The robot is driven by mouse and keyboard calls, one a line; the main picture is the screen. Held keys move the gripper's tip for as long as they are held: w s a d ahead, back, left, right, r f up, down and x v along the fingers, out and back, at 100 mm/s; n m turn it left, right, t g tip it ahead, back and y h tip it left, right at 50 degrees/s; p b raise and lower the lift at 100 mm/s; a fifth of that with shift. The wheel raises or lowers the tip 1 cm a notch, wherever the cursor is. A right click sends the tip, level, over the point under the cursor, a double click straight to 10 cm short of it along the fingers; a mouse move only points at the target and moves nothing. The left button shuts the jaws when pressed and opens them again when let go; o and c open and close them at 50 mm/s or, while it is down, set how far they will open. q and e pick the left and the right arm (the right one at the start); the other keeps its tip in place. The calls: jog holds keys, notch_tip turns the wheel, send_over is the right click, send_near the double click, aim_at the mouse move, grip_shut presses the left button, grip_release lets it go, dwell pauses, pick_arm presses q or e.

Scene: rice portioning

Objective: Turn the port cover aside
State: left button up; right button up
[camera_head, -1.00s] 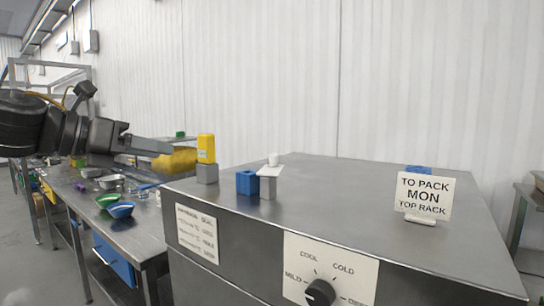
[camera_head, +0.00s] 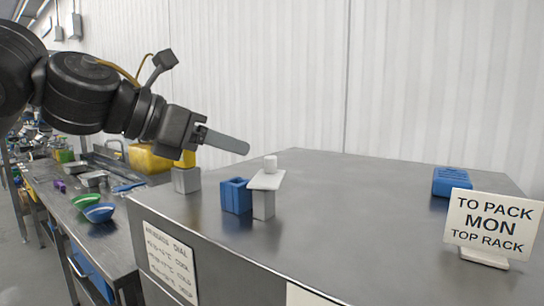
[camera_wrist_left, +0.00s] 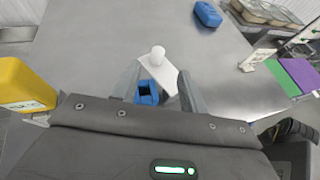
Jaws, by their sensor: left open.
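The port cover is a flat white plate (camera_head: 262,181) with a white knob (camera_head: 271,163), resting on a short grey post (camera_head: 263,206) on the steel cabinet top. A small blue open-topped box (camera_head: 236,197) stands beside the post; its dark opening shows. My left gripper (camera_head: 228,142) is open and empty, above and left of the cover in the head view. In the left wrist view its two fingers (camera_wrist_left: 158,87) appear on either side of the blue box (camera_wrist_left: 147,92), with the cover plate (camera_wrist_left: 166,73) and knob (camera_wrist_left: 158,55) just beyond. My right gripper is out of view.
A grey block (camera_head: 186,180) with a yellow piece (camera_head: 186,158) stands left of the blue box. A blue block (camera_head: 452,181) and a sign (camera_head: 492,224) are at the right. Bowls (camera_head: 98,212) sit on the lower bench. The middle of the cabinet top is clear.

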aim_at(270, 158)
pick_arm(q)
jog(key=p+x, duration=0.1)
jog(key=x, duration=0.4)
jog(key=shift+a, duration=0.15)
jog(key=x, duration=0.4)
jog(key=shift+p, duration=0.35)
jog(key=shift+w+f, duration=0.1)
jog(key=shift+w, duration=0.05)
jog(key=shift+w+d+f, duration=0.1)
jog(key=shift+d, duration=0.2)
jog(key=shift+w+d+f, duration=0.1)
jog(key=shift+c, duration=0.6)
grip_shut()
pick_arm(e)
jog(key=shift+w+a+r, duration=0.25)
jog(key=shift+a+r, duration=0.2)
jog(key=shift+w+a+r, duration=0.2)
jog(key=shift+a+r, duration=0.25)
